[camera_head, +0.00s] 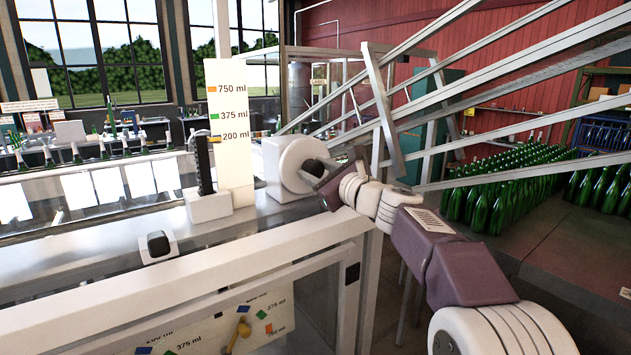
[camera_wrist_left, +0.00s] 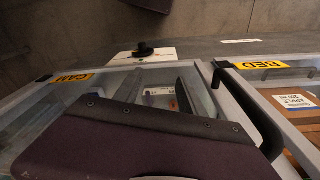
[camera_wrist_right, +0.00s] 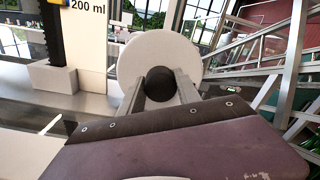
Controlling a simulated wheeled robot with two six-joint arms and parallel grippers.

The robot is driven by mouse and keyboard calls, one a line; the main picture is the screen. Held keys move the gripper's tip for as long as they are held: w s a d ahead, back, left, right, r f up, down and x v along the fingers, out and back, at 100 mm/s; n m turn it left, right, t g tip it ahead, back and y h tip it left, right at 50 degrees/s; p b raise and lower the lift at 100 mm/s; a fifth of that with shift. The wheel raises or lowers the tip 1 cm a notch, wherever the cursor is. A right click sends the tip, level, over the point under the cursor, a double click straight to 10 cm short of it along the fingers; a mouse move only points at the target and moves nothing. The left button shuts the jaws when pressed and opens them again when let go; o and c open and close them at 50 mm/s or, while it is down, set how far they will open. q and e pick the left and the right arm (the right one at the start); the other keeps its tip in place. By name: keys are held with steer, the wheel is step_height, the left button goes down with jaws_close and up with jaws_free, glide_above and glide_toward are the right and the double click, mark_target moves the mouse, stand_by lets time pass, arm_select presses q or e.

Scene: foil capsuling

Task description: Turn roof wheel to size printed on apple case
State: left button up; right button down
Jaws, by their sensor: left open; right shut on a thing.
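The roof wheel (camera_head: 296,158) is a white disc with a dark hub (camera_wrist_right: 160,84) on a white block. My right gripper (camera_head: 318,176) is shut on the hub, one finger on each side, in the right wrist view (camera_wrist_right: 160,92). Beside it a white size board (camera_head: 228,160) reads 750 ml orange, 375 ml green and 200 ml blue. A dark upright post (camera_head: 203,165) has its top near the 200 ml line. The apple case (camera_wrist_left: 282,118) is cardboard with an APPLE label (camera_wrist_left: 296,101); its size print is too small to read surely. My left gripper (camera_wrist_left: 160,84) is open, over the machine.
A black knob (camera_head: 158,243) sits on the machine top. A lower panel (camera_head: 205,335) shows ml marks and a yellow lever (camera_head: 240,328). Yellow CAM (camera_wrist_left: 72,77) and BED (camera_wrist_left: 249,65) labels mark frames below my left gripper. Sloping metal rails (camera_head: 460,95) rise at right.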

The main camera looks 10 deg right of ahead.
steer(key=shift+f, duration=0.1)
steer(key=c, duration=0.9)
jaws_free()
steer(key=shift+o, duration=0.2)
steer(key=b+v, duration=0.2)
steer(key=v, duration=0.6)
steer(key=shift+s, duration=0.1)
steer(key=shift+s+d, duration=0.15)
steer(key=shift+s, duration=0.25)
steer(key=shift+w, duration=0.1)
